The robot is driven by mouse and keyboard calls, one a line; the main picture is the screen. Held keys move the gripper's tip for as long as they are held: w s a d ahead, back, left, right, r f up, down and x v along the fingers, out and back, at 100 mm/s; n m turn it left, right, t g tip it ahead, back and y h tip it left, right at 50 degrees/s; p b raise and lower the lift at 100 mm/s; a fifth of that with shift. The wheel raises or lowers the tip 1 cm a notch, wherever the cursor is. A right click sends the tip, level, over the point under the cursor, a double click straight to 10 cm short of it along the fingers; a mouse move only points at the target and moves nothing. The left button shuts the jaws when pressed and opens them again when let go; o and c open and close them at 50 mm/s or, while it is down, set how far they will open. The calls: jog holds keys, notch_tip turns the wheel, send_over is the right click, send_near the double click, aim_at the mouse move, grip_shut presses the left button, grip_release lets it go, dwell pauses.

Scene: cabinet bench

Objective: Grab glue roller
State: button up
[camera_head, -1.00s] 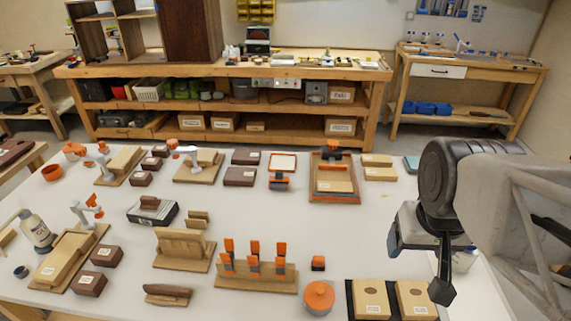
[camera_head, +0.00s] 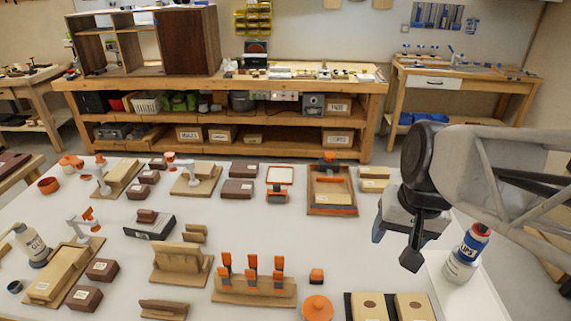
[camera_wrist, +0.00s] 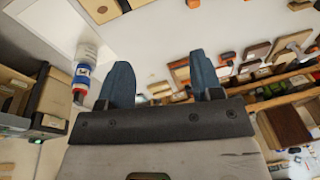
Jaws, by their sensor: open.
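My gripper (camera_head: 395,244) is open and empty, held above the right side of the white table. Its two dark fingers also show apart in the wrist view (camera_wrist: 160,70), with nothing between them. An orange-edged white tray (camera_head: 280,174) lies at the back middle of the table. A small orange and dark grey tool (camera_head: 277,193) sits at its front edge; it may be the glue roller, but it is too small to tell. My gripper is right of it and apart from it.
A white bottle with a blue label (camera_head: 466,255) stands at the right. An orange clamp rack (camera_head: 254,287) and an orange round pot (camera_head: 317,308) are at the front middle. A wooden framed tray (camera_head: 332,190) is right of the orange-edged tray.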

jog(key=w+a+f+m+g+y, duration=0.1)
jog(key=w+a+m+y, duration=0.15)
jog(key=w, duration=0.45)
jog(key=w+a+f+m+g+y, duration=0.1)
jog(key=w+a+m, duration=0.1)
jog(key=w+a, duration=0.35)
jog(key=m+g+y, duration=0.1)
jog(key=m+y, duration=0.5)
jog(key=m, duration=0.2)
send_over(279, 184)
jog(key=s+d, duration=0.9)
jog(key=s, duration=0.1)
notch_tip(279, 184, down, 14)
jog(key=w+a+f+m+y, duration=0.1)
jog(key=w+f, duration=0.2)
jog(key=w+a+f+m, duration=0.1)
jog(key=w+a+f, duration=0.1)
jog(key=w+f, duration=0.1)
jog(key=w+a+f+m+t+y, duration=0.1)
jog(key=w+f+m, duration=0.1)
jog(key=w+f, duration=0.2)
jog(key=shift+a+f+y, duration=0.15)
jog(key=shift+f+y, duration=0.2)
jog(key=shift+f, duration=0.15)
jog(key=shift+x, duration=1.25)
jog(key=shift+x, duration=2.6)
